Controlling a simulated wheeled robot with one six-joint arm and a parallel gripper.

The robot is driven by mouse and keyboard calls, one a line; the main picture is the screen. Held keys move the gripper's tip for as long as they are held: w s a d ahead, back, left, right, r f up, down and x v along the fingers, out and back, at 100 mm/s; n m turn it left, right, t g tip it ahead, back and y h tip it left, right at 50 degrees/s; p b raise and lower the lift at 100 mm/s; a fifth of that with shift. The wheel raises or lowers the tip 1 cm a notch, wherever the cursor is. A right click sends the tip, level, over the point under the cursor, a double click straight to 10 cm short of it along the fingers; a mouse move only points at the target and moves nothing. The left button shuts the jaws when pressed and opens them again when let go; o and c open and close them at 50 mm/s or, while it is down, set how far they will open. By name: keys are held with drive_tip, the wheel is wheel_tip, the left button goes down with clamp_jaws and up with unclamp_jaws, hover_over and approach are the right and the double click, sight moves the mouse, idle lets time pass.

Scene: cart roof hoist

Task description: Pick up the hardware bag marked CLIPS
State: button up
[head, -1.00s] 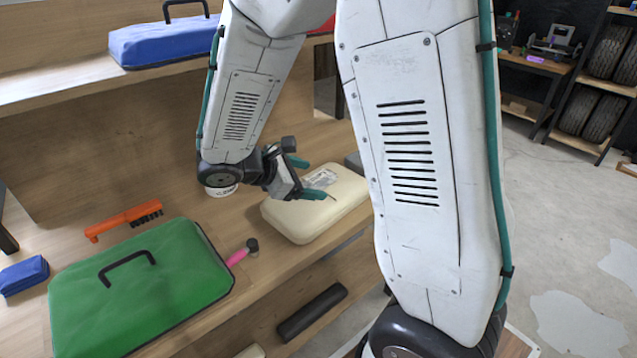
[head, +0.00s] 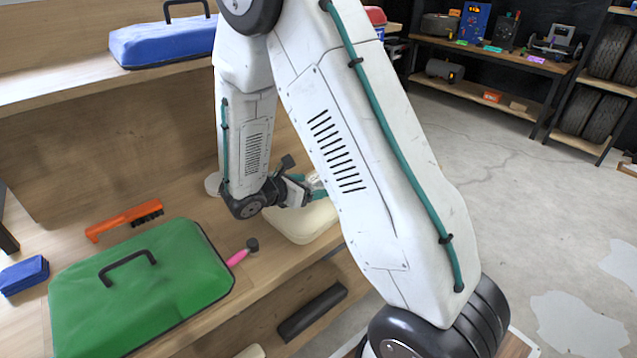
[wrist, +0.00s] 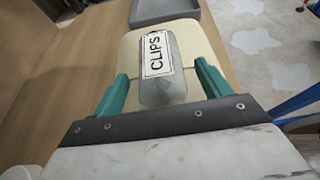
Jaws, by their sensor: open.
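The hardware bag marked CLIPS (wrist: 164,82) is a small grey bag with a white label in black letters. In the wrist view it lies on a cream case (wrist: 202,50), label up. My gripper (wrist: 160,86) is open, with one teal finger on each side of the bag's near end. I cannot tell whether either finger touches it. In the head view my gripper (head: 305,186) is low over the cream case (head: 300,222), and my arm hides most of the bag and part of the case.
A green case (head: 180,270), an orange brush (head: 124,219), a pink-handled tool (head: 240,253) and a blue pouch (head: 24,275) lie on the wooden bench. A blue case (head: 165,40) sits on the upper shelf. A grey tray (wrist: 165,10) is beyond the cream case.

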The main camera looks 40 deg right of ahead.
drive_tip(key=shift+d+f, duration=0.1)
drive_tip(key=shift+d, duration=0.05)
drive_tip(key=c, duration=1.1)
